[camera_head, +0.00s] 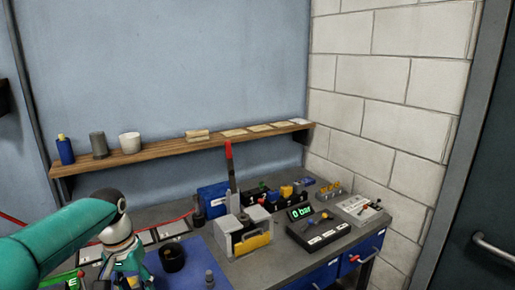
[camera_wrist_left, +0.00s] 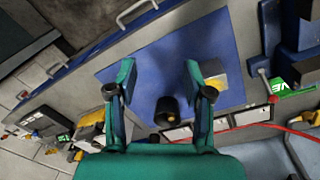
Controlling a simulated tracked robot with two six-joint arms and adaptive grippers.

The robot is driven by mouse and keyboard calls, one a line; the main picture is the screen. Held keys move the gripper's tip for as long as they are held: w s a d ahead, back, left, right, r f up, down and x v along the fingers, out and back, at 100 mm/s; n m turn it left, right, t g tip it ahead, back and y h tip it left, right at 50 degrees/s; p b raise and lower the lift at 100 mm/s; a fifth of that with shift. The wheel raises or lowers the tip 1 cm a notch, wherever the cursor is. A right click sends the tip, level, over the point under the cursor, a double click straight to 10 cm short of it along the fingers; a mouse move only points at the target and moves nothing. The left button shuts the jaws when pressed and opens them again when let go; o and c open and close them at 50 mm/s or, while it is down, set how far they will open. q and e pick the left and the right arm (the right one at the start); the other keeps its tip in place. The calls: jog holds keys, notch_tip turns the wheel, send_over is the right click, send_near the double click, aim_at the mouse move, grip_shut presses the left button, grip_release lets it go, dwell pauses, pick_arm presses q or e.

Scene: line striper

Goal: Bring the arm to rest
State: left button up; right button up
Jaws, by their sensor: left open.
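My left arm (camera_head: 60,238) comes in from the left, teal and bent at a black joint. My left gripper (camera_head: 128,272) is low in the head view, over the bench and left of the black cup (camera_head: 172,258). In the left wrist view my left gripper (camera_wrist_left: 160,72) has its two teal fingers spread, with only blue mat (camera_wrist_left: 150,45) between the tips. My right gripper is in neither view.
The workbench (camera_head: 275,255) carries a red-handled press (camera_head: 245,232), a "0 bar" display (camera_head: 300,212) and several small fixtures. A wooden shelf (camera_head: 165,152) with cups and a blue bottle (camera_head: 65,150) runs along the wall. A red cable (camera_wrist_left: 298,132) lies near framed panels.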

pick_arm(q)
jog(key=s+d+f+h, duration=0.1)
jog(key=s+d+f, duration=0.15)
jog(key=f, duration=0.55)
jog(key=s+d+f, duration=0.1)
jog(key=d+f, duration=0.3)
jog(key=f, duration=0.4)
jog(key=s+d+f+h, duration=0.1)
jog(key=s+d+f, duration=0.15)
jog(key=f, duration=0.55)
jog(key=s+d+f+n+h, duration=0.1)
jog(key=s+d+f, duration=0.3)
jog(key=s, duration=0.5)
jog(key=s+d+f+n, duration=0.1)
jog(key=s+d+f, duration=0.1)
jog(key=s+f, duration=0.55)
notch_tip(320, 180, down, 9)
jog(key=s+b, duration=0.1)
jog(key=b, duration=0.9)
jog(key=shift+s+d+r, duration=0.15)
jog(key=shift+s, duration=0.05)
